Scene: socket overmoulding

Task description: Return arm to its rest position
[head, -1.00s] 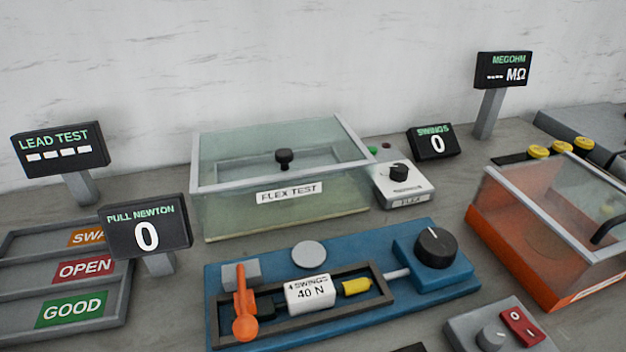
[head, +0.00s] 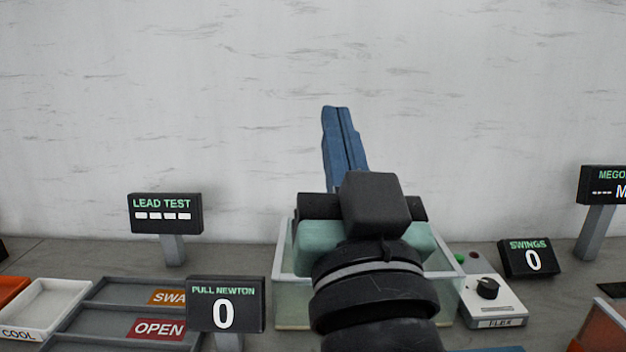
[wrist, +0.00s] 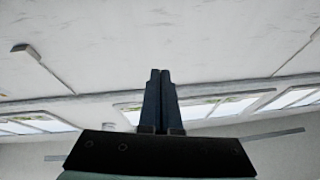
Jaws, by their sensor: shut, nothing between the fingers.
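My gripper (head: 338,112) is raised in front of the wall in the head view, its blue fingers together and pointing up. It is shut and holds nothing. In the wrist view my gripper (wrist: 160,75) also shows two dark fingers side by side, against a pale ceiling with bright windows. My arm and wrist hide most of the clear flex test box (head: 284,300) behind them in the head view.
A lead test display (head: 166,213) and a pull newton display (head: 226,304) stand at left. Sorting trays (head: 95,322) and a white COOL tray (head: 42,300) lie further left. The flex control (head: 490,300), swings display (head: 530,258) and megohm display (head: 603,186) are at right. The wall above is clear.

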